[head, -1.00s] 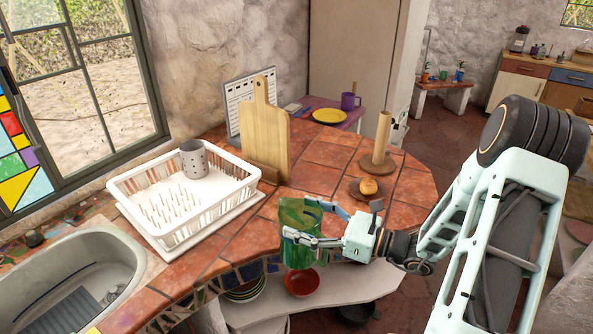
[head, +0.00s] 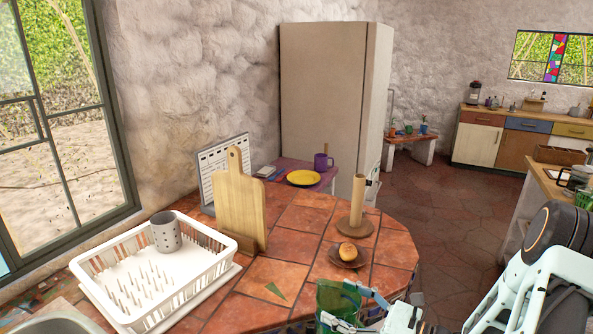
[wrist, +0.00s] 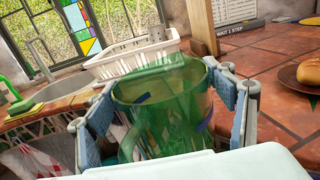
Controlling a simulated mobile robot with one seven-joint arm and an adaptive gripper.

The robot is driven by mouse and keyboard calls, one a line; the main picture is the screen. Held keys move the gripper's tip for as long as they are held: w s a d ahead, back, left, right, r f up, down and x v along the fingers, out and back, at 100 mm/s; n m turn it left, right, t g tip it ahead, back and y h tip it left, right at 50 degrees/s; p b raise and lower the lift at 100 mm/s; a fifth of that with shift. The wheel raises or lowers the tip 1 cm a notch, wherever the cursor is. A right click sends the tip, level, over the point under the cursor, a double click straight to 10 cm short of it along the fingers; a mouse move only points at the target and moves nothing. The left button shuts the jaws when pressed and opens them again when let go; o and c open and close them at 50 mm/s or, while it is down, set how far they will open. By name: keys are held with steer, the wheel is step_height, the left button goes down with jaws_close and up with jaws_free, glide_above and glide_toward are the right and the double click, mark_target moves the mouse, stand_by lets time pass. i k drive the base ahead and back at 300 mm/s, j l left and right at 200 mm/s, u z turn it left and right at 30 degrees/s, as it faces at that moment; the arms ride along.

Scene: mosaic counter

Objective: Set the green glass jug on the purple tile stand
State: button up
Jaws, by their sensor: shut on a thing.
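The green glass jug (head: 331,297) is at the lower edge of the head view, in front of the counter's near edge; its lower part is cut off. My gripper (head: 345,304) is shut on it, with a finger on either side. In the wrist view the see-through jug (wrist: 165,110) is upright between my gripper's blue-padded fingers (wrist: 163,118), its open rim in sight.
The terracotta-tiled counter (head: 295,245) lies between jug and purple top. On it are a wooden cutting board (head: 239,207), a white dish rack (head: 125,300), a paper-roll holder (head: 357,200) and a bun on a brown plate (head: 349,257). Tiles between board and bun are mostly bare.

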mark_target(302, 164)
steer(key=i+l+z, duration=0.25)
steer(key=l, duration=0.25)
steer(key=i+l+z, duration=0.1)
steer(key=l+z, duration=0.15)
steer(key=l, duration=0.2)
steer(key=i+l+z, duration=0.25)
steer(key=l, duration=0.15)
steer(key=i+l+z, duration=0.25)
steer(key=l, duration=0.15)
steer(key=i+l, duration=0.2)
steer(key=i, duration=0.2)
steer(key=i+l, duration=0.15)
steer(key=i, duration=0.3)
steer(key=i+u, duration=1.1)
steer(key=i+l+u, duration=0.2)
steer(key=u, duration=0.2)
steer(key=i+l+u, duration=0.25)
steer(key=u, duration=0.2)
steer(key=i+l+u, duration=0.55)
steer(key=l+u, duration=0.25)
